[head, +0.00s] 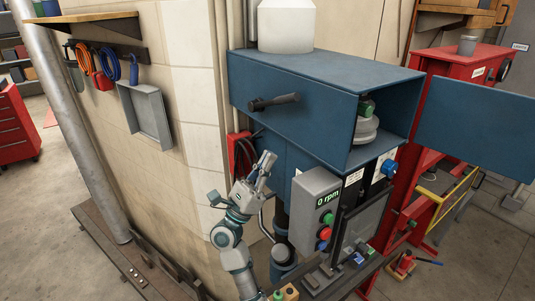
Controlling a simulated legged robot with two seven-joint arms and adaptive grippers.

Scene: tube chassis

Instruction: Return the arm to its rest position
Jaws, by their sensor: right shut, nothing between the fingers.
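My right arm rises from the bottom middle of the head view. Its gripper (267,160) is shut and empty, pointing up in front of the blue machine (290,85). It appears just left of the grey control box (316,205) with the "0 rpm" display; I cannot tell how close they are. My left gripper does not show.
The blue machine's door (474,126) hangs open to the right. A dark handle (273,102) sticks out of its side. A red box (241,155) is on the wall behind my gripper.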

